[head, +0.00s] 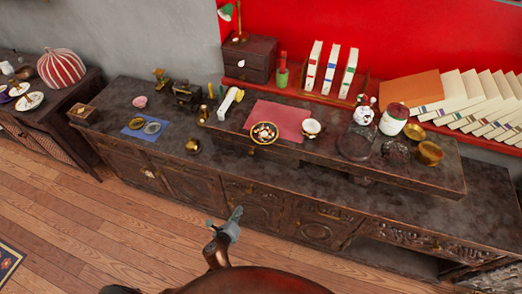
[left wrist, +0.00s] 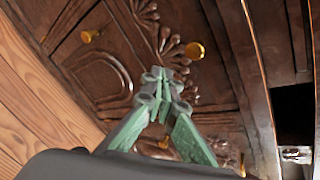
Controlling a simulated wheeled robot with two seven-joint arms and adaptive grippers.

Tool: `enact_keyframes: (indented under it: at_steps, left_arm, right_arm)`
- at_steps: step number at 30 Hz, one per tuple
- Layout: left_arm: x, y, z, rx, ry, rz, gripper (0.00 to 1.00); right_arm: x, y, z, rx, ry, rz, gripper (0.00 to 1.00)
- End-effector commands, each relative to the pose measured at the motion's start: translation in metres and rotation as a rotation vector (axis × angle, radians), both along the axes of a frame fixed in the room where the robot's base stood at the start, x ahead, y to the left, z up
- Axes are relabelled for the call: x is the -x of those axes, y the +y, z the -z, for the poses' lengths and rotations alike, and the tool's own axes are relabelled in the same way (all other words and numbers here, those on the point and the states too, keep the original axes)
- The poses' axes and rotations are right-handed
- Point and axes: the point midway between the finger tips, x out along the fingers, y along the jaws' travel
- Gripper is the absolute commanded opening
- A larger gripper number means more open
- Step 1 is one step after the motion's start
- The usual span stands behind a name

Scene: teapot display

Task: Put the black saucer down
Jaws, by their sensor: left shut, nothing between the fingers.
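My left gripper (head: 237,213) is shut and empty, in front of the carved front of the sideboard (head: 190,185) and below its top. In the left wrist view its green fingertips (left wrist: 157,76) meet before a carved door with brass knobs. A dark, shiny saucer-like dish (head: 152,127) lies on a blue mat (head: 133,132); I cannot tell for sure that it is the black saucer. A patterned dark-and-gold dish (head: 264,133) sits on a red mat (head: 284,112) on the raised shelf. My right gripper is not in view.
A white cup (head: 311,127), a white lidded jar (head: 393,119) and glass dishes stand right of the red mat. A small brass pot (head: 192,145) stands near the sideboard's front edge. Bare top (head: 235,160) lies right of that pot.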

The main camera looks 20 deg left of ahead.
Motion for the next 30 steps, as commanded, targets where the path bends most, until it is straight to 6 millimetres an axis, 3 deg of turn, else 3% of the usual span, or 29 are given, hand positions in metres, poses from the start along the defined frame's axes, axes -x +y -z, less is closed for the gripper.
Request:
enact_keyframes:
  at_steps: [1,4,6,10,13,17,30]
  left_arm:
    - [-0.016,-0.012,-0.049,-0.127,-0.093,0.072,0.0]
    - [-0.032,-0.032,-0.136,-0.384,-0.255,0.173,0.0]
    - [-0.035,-0.041,-0.184,-0.531,-0.341,0.208,0.0]
    - [-0.032,-0.051,-0.24,-0.705,-0.438,0.231,0.0]
    - [-0.033,-0.055,-0.258,-0.761,-0.468,0.235,0.0]
    - [-0.046,-0.056,-0.262,-0.774,-0.475,0.235,0.0]
    - [-0.133,-0.058,-0.26,-0.77,-0.471,0.234,0.0]
  right_arm:
    - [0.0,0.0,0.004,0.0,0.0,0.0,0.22]
    - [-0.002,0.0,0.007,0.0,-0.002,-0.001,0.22]
    - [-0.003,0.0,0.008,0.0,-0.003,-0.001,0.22]
    - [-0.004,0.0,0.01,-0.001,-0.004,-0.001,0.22]
    - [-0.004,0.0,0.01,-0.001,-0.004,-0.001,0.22]
    - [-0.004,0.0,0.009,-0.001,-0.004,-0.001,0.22]
    - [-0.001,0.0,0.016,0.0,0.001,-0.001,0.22]
